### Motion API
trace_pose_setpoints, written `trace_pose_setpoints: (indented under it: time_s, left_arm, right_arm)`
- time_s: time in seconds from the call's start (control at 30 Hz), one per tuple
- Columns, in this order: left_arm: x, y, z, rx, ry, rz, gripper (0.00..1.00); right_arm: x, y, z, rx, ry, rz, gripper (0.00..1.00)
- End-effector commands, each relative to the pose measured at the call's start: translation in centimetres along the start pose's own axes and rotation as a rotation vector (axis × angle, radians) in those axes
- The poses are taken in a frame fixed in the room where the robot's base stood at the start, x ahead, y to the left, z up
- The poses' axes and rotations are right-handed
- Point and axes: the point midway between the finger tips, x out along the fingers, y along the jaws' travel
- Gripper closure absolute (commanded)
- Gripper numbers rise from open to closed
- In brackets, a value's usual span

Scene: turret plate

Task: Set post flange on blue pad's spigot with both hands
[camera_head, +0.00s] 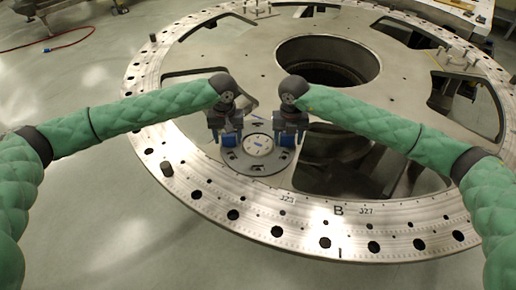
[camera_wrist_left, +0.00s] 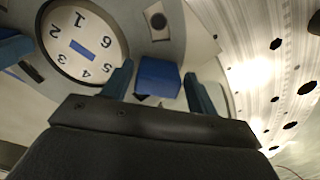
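A round grey flange plate (camera_head: 257,170) lies at the near left part of the big ring plate, between and below my grippers. A pale numbered disc (camera_head: 258,145) with a dark rim shows in its middle; in the left wrist view the disc (camera_wrist_left: 100,32) bears a blue bar. I cannot tell whether the flange is seated or slightly raised. My left gripper (camera_wrist_left: 158,85) has its fingers on either side of a blue block (camera_wrist_left: 157,77), with narrow gaps showing.
The big steel ring plate (camera_head: 290,215) has several holes and large cut-outs, one just right of the flange. A wide central bore (camera_head: 325,62) lies behind.

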Motion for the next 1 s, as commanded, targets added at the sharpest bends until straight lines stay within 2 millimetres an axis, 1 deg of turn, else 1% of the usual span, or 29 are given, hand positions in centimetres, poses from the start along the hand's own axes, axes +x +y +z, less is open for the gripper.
trace_pose_setpoints:
  time_s: [0.33,0.47,0.57,0.8,1.0]
  left_arm:
    - [-0.2,0.2,0.0,0.002,0.0,0.002,0.35]
    - [-1.2,0.2,0.0,0.003,0.002,0.004,0.35]
    - [-2.7,0.2,0.0,0.003,0.001,0.004,0.35]
    - [-7.4,0.2,0.0,0.002,0.002,0.004,0.35]
    - [-10.4,0.1,0.0,0.001,0.001,0.002,0.35]
  right_arm:
    - [-0.2,0.2,0.0,-0.002,-0.001,0.003,0.35]
    - [-0.2,0.2,0.0,-0.002,-0.001,0.003,0.35]
    - [-0.2,0.2,0.0,-0.002,-0.001,0.003,0.35]
    - [-0.2,0.2,0.0,-0.003,-0.001,0.003,0.35]
    - [-0.2,0.2,0.0,-0.003,-0.001,0.003,0.35]
